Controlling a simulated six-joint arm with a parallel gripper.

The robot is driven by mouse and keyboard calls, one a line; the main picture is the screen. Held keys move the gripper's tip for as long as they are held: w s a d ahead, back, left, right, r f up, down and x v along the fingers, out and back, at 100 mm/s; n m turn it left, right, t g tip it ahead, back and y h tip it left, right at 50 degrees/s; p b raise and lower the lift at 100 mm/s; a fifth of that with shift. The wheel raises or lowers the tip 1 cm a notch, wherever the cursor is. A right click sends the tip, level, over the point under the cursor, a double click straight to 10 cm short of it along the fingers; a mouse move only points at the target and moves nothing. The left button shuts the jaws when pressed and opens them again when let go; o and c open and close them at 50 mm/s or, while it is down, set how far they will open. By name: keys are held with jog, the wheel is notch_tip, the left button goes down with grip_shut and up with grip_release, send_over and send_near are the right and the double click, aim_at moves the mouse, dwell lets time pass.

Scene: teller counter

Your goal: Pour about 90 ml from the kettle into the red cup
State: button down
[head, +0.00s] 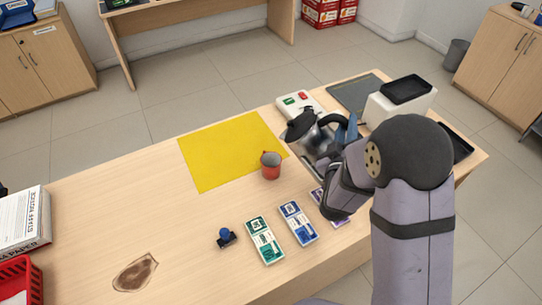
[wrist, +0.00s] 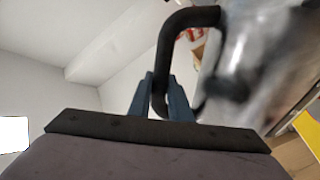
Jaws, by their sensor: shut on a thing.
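The kettle (head: 310,135) is silver with a black lid and a black handle, and it sits right of the red cup in the head view. My gripper (head: 346,130) is shut on the kettle's black handle. In the wrist view the blue fingers of my gripper (wrist: 161,98) close around the lower end of the handle, and the kettle's shiny body (wrist: 255,60) is blurred at the right. The red cup (head: 270,166) stands upright by the right edge of the yellow mat. Its inside looks grey, and I cannot tell whether it holds liquid. My arm hides part of the kettle's surroundings.
The yellow mat (head: 225,150) lies left of the cup. Banknote bundles (head: 264,240) and a blue-knobbed stamp (head: 226,237) lie in front. A white device (head: 298,103) stands behind the kettle, and a white machine (head: 395,105) is at the right. A brown stain (head: 135,273) marks the clear left area.

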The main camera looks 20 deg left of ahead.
aim_at(308, 120)
jog(key=shift+a+r+n+p, duration=0.65)
jog(key=shift+a+n, duration=0.15)
jog(key=shift+a, duration=0.1)
jog(key=shift+a+f+n+p, duration=0.2)
jog(key=shift+a+n+p, duration=0.4)
jog(key=shift+a+n, duration=0.7)
jog(key=shift+a+f+n, duration=0.3)
jog(key=shift+a+n, duration=0.05)
jog(key=shift+a, duration=0.3)
jog(key=shift+a+f+n, duration=0.25)
jog(key=shift+a+n, duration=0.1)
jog(key=shift+a, duration=0.25)
jog(key=shift+a+n+p, duration=0.4)
jog(key=shift+a+n, duration=0.5)
jog(key=shift+a, duration=1.05)
jog(key=shift+a+r, duration=0.15)
jog(key=shift+a+r+n+p, duration=0.15)
jog(key=shift+a+n+p, duration=0.25)
jog(key=shift+d, duration=0.1)
